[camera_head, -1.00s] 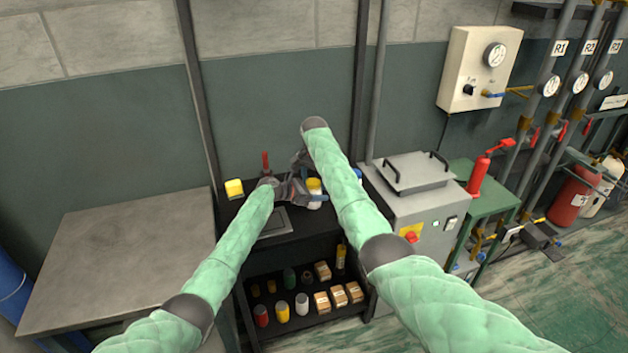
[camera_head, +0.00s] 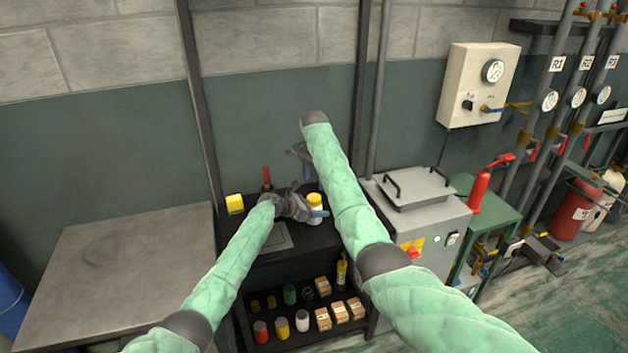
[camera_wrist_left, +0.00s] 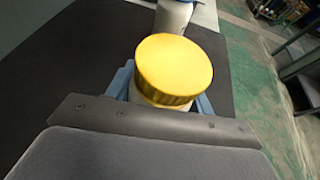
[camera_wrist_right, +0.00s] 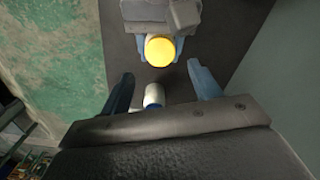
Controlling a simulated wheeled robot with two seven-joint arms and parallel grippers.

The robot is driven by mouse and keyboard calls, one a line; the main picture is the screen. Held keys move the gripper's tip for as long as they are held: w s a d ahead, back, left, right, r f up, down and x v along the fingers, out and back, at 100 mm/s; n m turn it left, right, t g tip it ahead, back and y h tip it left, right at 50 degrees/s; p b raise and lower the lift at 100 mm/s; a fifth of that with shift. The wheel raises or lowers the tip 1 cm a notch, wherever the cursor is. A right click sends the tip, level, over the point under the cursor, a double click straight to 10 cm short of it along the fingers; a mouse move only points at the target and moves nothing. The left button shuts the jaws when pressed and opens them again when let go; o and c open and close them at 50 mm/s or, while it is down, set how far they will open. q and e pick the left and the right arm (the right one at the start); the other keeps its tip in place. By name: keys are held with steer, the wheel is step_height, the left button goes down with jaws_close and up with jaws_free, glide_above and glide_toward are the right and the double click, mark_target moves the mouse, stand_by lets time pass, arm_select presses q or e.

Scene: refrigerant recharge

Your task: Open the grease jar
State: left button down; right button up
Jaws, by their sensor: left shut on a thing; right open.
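The grease jar (camera_head: 315,200) is a pale jar with a yellow lid, on the black bench. My left gripper (camera_head: 312,211) is shut around its body, below the lid. In the left wrist view the yellow lid (camera_wrist_left: 174,68) sits on the jar, and the pale body shows just under it. My right gripper (camera_head: 305,165) is open and empty, raised above and behind the jar, partly hidden by its own arm. The right wrist view looks down past its spread fingers (camera_wrist_right: 163,90) at the yellow lid (camera_wrist_right: 160,51), apart from them.
A white bottle (camera_wrist_right: 153,95) stands beside the jar, below my right fingers. A yellow item (camera_head: 235,204) and a red-handled tool (camera_head: 266,178) are at the bench's back left. A grey machine (camera_head: 425,225) stands right. Bottles and boxes (camera_head: 340,311) fill the lower shelf.

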mark_target(314, 197)
steer(key=shift+f, duration=3.7)
steer(key=c, duration=1)
steer(key=n, duration=0.3)
steer(key=shift+d+n, duration=0.1)
steer(key=shift+n, duration=0.2)
